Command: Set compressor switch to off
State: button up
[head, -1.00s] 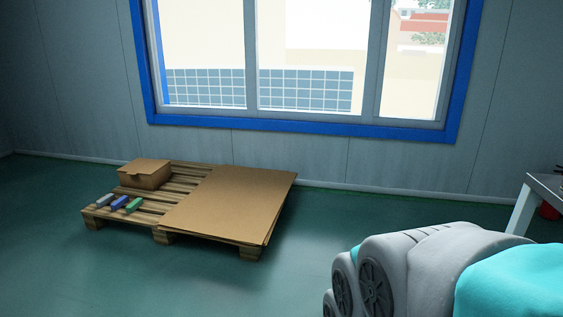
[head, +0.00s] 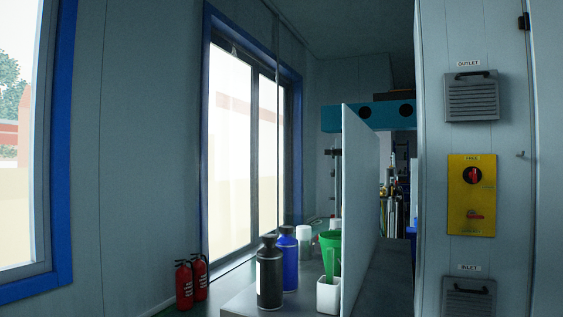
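A yellow panel (head: 471,236) is mounted on the light grey wall at the right of the head view. It carries a red and black rotary knob (head: 473,175) near its top and a red handle (head: 475,217) lower down. The small lettering on the panel is too blurred to read surely, so I cannot tell whether either control is the compressor switch or how it is set. My gripper is not in view.
Grey vent covers labelled OUTLET (head: 472,97) and INLET (head: 468,299) sit above and below the panel. A bench (head: 240,303) holds a black bottle (head: 269,275), a blue bottle (head: 290,262) and a white cup (head: 328,295). Red extinguishers (head: 184,286) stand left. A partition (head: 358,200) rises beside the bench.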

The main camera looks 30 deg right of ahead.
aim_at(336, 151)
jog(key=i+j+z, duration=0.1)
jog(key=z, duration=0.3)
jog(key=i+j+z, duration=0.2)
jog(key=z, duration=0.25)
jog(key=i+j+z, duration=0.4)
jog(key=j+z, duration=0.15)
jog(key=z, duration=0.3)
